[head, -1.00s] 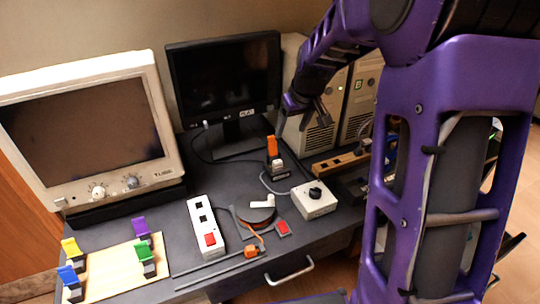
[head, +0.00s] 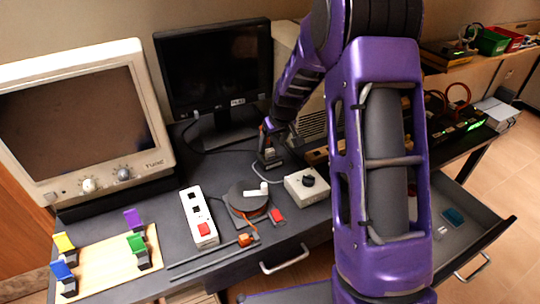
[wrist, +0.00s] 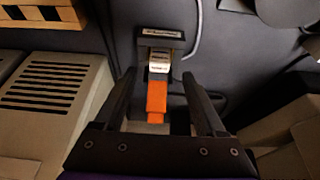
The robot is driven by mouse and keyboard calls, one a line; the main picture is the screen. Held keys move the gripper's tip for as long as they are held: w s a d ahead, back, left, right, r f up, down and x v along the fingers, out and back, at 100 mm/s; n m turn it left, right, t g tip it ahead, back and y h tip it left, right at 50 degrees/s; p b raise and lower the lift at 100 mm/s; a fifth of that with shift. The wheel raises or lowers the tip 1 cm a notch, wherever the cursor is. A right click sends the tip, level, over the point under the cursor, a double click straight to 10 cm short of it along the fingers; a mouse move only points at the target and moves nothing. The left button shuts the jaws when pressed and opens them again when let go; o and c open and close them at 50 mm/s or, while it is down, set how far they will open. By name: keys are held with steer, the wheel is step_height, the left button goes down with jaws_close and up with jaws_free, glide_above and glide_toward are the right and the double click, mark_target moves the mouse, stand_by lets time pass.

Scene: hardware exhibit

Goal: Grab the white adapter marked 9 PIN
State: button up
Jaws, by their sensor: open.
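A small white adapter (wrist: 159,62) sits in a black labelled stand (wrist: 160,36), with an orange piece (wrist: 157,100) joined to it and pointing toward my gripper. The print on the white part is too small to read. My gripper (wrist: 158,80) is open, with one finger on each side of the orange piece and white part, apparently not touching them. In the head view my gripper (head: 276,128) is over the black stand (head: 270,160) in front of the dark monitor, and hides most of the white part.
A white box with a black knob (head: 307,186), a black round disc (head: 247,197) bearing a white piece, and a white switch strip (head: 199,217) lie nearby. A dark monitor (head: 216,77) stands behind. A cable (wrist: 196,30) runs close beside the stand.

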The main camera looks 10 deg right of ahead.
mark_target(270, 150)
steer(key=x, duration=0.3)
steer(key=shift+w+f, duration=0.15)
steer(key=shift+f, duration=0.1)
jaws_close()
